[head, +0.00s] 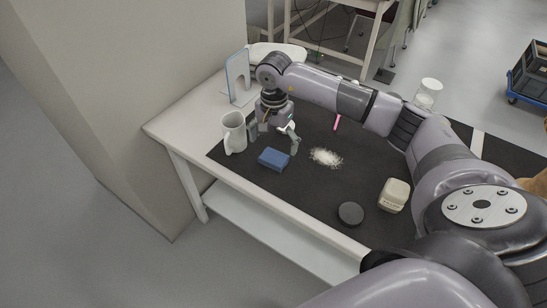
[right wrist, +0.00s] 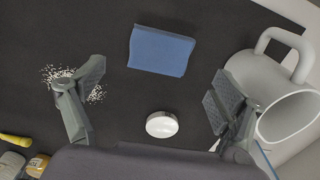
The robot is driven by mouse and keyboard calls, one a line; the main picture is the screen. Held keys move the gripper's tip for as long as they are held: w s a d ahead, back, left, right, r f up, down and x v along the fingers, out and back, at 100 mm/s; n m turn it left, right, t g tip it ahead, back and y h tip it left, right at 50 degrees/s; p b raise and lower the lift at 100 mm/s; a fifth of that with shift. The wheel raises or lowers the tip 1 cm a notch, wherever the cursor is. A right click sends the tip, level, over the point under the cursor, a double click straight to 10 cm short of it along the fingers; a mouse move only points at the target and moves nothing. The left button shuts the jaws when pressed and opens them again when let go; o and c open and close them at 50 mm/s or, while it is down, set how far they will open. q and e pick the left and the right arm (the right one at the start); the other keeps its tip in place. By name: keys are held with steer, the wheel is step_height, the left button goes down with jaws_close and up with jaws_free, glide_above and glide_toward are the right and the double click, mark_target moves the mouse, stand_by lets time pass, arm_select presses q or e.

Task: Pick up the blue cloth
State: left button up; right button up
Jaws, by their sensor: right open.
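The blue cloth (head: 273,159) is a small folded block lying on the dark mat near the table's front edge. It also shows in the right wrist view (right wrist: 160,50), beyond the fingertips and lying flat. My right gripper (head: 274,143) points down just behind the cloth, with its fingers spread wide. In the right wrist view my right gripper (right wrist: 156,88) is open with nothing between its tips, and the cloth lies apart from both fingers. My left gripper is not in view.
A white mug (head: 233,135) stands close left of my right gripper. White grains (head: 326,157) lie right of the cloth. A white round object (right wrist: 161,124) shows in the right wrist view. A dark disc (head: 350,213) and a cream container (head: 394,195) stand further right on the mat (head: 310,190).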

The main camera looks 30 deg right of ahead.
mark_target(274, 156)
step_height(274, 156, down, 4)
steer(key=shift+s+a+f+p, duration=0.1)
steer(key=shift+a+f+p, duration=0.05)
steer(key=shift+p, duration=0.35)
steer(key=shift+f, duration=0.5)
steer(key=c, duration=1.1)
steer(key=shift+r, duration=0.1)
step_height(274, 156, up, 20)
steer(key=shift+f+b, duration=0.1)
steer(key=shift+b, duration=0.65)
steer(key=o, duration=0.5)
steer(key=c, duration=0.5)
